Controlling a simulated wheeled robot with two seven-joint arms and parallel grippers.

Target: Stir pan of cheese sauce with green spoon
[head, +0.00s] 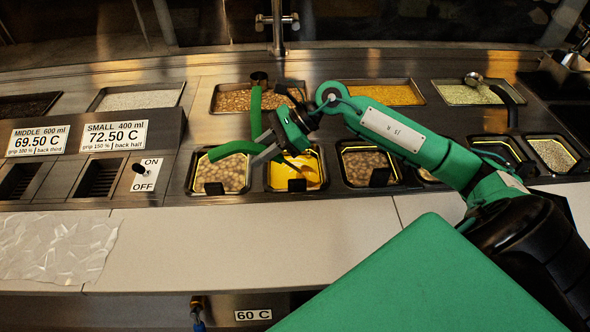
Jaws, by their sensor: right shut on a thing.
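The pan of cheese sauce (312,173) is the yellow-filled pan in the front row, near the middle of the head view. My right gripper (266,154) is over its back left corner, shut on the green spoon (233,149). The spoon's curved green handle sticks out to the left, over the neighbouring pan. Its lower end seems to reach toward the sauce, but the gripper and shadow partly hide it. My left gripper is out of view.
A pan of beige food (232,176) is left of the sauce and another (366,164) is right. The front counter (230,240) is clear, with translucent sheets (55,247) at left.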

